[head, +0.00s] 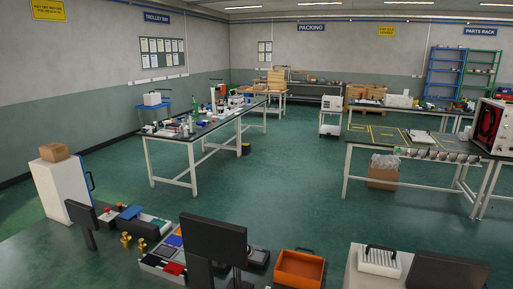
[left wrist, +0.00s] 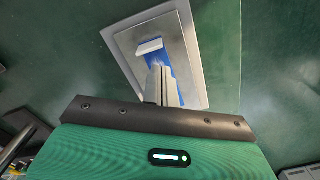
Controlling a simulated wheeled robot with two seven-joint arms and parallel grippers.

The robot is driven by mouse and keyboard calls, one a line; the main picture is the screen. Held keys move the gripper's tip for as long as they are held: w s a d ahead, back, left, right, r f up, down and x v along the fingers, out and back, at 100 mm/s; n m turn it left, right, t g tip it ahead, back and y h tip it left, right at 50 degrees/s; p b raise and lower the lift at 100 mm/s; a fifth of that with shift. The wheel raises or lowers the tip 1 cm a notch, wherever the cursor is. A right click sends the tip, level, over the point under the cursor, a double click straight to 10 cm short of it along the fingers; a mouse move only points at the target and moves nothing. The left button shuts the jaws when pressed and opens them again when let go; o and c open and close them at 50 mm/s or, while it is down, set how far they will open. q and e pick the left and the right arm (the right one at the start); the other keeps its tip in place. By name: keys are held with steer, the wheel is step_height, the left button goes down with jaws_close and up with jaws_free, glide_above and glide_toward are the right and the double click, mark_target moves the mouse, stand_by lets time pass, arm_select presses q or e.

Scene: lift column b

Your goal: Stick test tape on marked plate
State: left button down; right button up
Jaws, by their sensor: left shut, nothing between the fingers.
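My left gripper (left wrist: 161,84) shows in the left wrist view, its grey fingers together and empty. It points at a grey plate (left wrist: 183,40) with a pale border. The plate carries a blue patch (left wrist: 150,58), partly hidden by the fingers. A small white piece (left wrist: 149,47) shows over the blue patch, just beyond the fingertips. I cannot tell whether the fingers touch it, or whether it is the test tape. My right gripper is in neither view. I cannot pick out the plate in the head view.
In the head view, an orange bin (head: 299,268) and a tray of coloured pieces (head: 160,262) sit in the foreground, near dark screens (head: 214,240). A cluttered bench (head: 207,128) stands beyond, with another bench (head: 415,140) at right. Green floor (head: 290,190) between them is clear.

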arm_select(q)
steer(key=shift+f, duration=0.6)
steer(key=shift+f, duration=0.1)
stand_by(1.1)
step_height(320, 180, up, 6)
steer(key=p, duration=0.7)
stand_by(0.4)
